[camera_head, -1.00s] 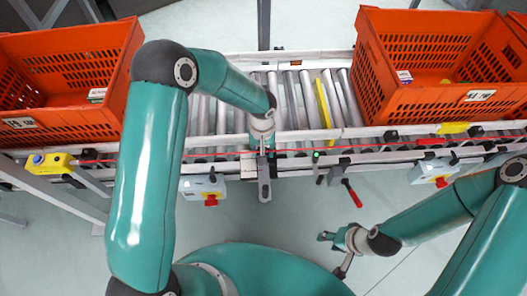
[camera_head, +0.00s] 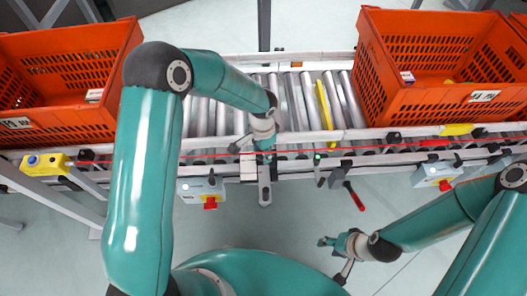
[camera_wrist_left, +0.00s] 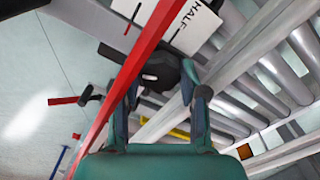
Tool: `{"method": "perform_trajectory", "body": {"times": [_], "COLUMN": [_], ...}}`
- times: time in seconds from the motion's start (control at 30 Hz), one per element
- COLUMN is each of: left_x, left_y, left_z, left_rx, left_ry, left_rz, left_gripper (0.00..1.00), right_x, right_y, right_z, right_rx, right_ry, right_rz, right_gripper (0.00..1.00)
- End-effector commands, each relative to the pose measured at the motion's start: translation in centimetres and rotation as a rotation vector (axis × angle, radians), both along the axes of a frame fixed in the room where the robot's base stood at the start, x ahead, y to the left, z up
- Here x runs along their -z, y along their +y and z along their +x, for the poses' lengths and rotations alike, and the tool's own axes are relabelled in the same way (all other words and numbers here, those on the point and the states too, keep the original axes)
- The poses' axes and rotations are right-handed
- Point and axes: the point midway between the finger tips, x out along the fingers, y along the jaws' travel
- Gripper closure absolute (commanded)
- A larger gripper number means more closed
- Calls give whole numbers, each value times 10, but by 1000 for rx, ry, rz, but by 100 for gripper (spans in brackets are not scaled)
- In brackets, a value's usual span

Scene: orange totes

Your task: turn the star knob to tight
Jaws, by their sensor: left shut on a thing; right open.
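The star knob (camera_wrist_left: 160,72) is a dark, lobed knob between the fingers of my left gripper (camera_wrist_left: 161,80) in the left wrist view. The gripper is shut on it. In the head view my left gripper (camera_head: 264,150) is at the conveyor's front rail, and its fingers and wrist hide the knob. A white plate (camera_wrist_left: 190,20) reading "HALF" lies beside the knob in the wrist view. Any other markings are cut off or hidden. My right gripper (camera_head: 326,241) is open and empty, low over the floor at the lower right, away from the conveyor.
The roller conveyor (camera_head: 205,110) carries orange totes at left (camera_head: 70,105) and right (camera_head: 425,105). A red cord (camera_head: 370,148) runs along the front rail, close by my left gripper. A red-handled lever (camera_head: 354,195) hangs right of it. Grey boxes with red knobs flank the rail.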

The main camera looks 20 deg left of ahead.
Motion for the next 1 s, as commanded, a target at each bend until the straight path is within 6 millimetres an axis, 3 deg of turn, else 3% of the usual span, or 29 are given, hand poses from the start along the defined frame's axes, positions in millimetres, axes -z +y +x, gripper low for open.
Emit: {"method": "perform_trajectory", "body": {"times": [0.6,1.0], "left_x": [-1,-1], "left_y": [-2,-3], "left_z": [0,0], "left_rx": [580,846], "left_ry": [-2,-2], "left_rz": [-3,-4], "left_gripper": [92,92], "right_x": [-13,-21], "right_y": [0,0], "right_z": [0,0], "right_rx": [0,0], "right_ry": [0,0], "right_rz": [0,0], "right_gripper": [55,55]}}
